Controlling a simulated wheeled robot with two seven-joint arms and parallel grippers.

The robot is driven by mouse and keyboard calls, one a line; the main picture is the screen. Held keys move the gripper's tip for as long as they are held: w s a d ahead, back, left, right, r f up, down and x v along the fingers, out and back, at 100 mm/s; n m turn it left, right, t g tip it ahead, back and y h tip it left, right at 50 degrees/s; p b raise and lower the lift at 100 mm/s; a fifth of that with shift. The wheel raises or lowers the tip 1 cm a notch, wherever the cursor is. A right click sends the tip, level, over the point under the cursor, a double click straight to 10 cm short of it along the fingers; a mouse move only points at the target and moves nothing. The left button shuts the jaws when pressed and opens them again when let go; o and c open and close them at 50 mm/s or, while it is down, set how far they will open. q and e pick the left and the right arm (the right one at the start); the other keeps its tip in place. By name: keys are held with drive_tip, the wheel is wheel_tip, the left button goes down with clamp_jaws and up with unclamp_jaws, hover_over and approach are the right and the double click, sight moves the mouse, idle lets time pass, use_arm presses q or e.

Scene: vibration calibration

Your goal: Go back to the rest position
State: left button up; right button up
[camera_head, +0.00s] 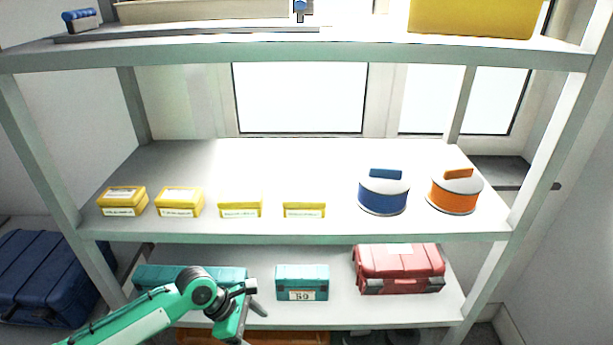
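My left arm comes in from the lower left. Its green and dark gripper (250,324) is in front of the lower shelf, left of the small teal box (302,282). Its grey fingers look spread apart, with nothing visible between them; the lower finger is partly cut off by the bottom edge. My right gripper is not in view.
The middle shelf (300,165) holds several yellow boxes (240,208), a blue round container (383,196) and an orange one (455,194). The lower shelf holds a long teal case (160,276), partly behind my arm, and a red case (400,268). A blue case (45,275) stands left.

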use_arm(q)
drive_tip(key=s+d+m+t, duration=0.2)
drive_tip(key=s+d+m, duration=0.2)
drive_tip(key=s+m, duration=0.7)
drive_tip(key=s+a+m+t+y, duration=0.1)
drive_tip(key=s+a+m+y, duration=0.65)
drive_tip(key=s+a, duration=0.55)
wheel_tip(320, 180, down, 31)
drive_tip(key=w+a+g+h, duration=0.1)
drive_tip(key=w+a, duration=0.1)
drive_tip(key=s+a+f+m+g, duration=0.1)
drive_tip(key=s+a+f, duration=0.2)
drive_tip(key=s+f, duration=1.6)
drive_tip(key=shift+s+a+f, duration=0.15)
drive_tip(key=shift+s+f, duration=0.1)
drive_tip(key=shift+f, duration=0.3)
